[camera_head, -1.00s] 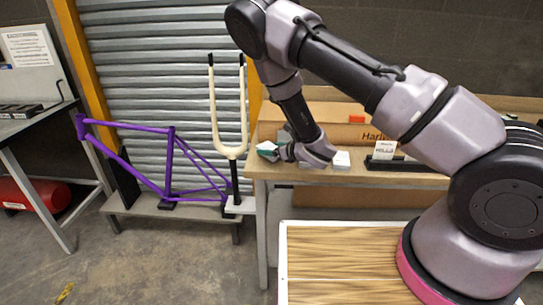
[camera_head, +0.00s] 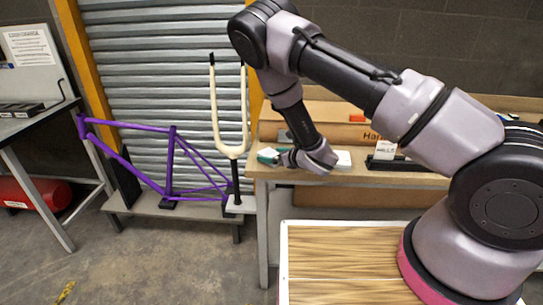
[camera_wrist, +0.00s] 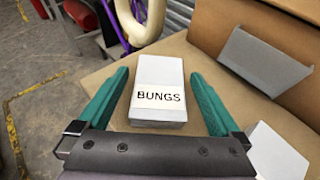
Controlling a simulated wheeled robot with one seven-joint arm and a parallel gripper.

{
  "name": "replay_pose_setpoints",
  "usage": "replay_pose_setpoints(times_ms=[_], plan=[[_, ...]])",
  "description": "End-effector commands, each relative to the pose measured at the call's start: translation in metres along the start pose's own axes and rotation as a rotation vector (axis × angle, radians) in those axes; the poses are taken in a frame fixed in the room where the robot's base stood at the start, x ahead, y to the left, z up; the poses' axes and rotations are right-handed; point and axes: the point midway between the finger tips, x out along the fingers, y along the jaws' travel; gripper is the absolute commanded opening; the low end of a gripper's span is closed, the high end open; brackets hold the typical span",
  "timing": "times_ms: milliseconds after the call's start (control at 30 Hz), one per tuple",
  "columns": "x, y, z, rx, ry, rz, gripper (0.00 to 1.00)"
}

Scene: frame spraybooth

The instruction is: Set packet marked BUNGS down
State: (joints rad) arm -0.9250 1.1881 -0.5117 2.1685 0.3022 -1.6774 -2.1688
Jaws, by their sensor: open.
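The white packet marked BUNGS (camera_wrist: 157,88) sits on the tan bench top (camera_wrist: 85,85) in the wrist view, its label facing up and readable. My gripper (camera_wrist: 160,75) is open, with one teal finger on each side of the packet. Narrow gaps show between the fingers and the packet's sides. In the head view my gripper (camera_head: 267,156) is low over the bench's left end, and I cannot make out the packet clearly there.
Another white packet (camera_wrist: 275,150) lies to the right, near a grey angled plate (camera_wrist: 262,62) and a cardboard box (camera_wrist: 250,22). A cream fork (camera_head: 232,148) and purple frame (camera_head: 170,165) stand left of the bench. A dark holder with a white card (camera_head: 386,150) is further right.

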Motion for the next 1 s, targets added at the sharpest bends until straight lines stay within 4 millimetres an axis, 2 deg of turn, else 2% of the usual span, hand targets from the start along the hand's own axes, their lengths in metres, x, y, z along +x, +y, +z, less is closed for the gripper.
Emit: replay_pose_setpoints(times_ms=[300, 500, 667, 833, 933, 1000], plan=[[-0.066, -0.001, 0.0, 0.003, 0.002, -0.004, 1.0], [-0.1, -0.001, 0.0, 0.003, 0.002, -0.004, 1.0], [-0.112, 0.0, 0.0, 0.001, 0.0, -0.001, 1.0], [-0.114, -0.002, 0.003, 0.015, -0.002, -0.008, 1.0], [-0.113, -0.015, 0.017, 0.114, -0.014, -0.056, 1.0], [-0.115, -0.033, 0.036, 0.259, -0.031, -0.119, 1.0]])
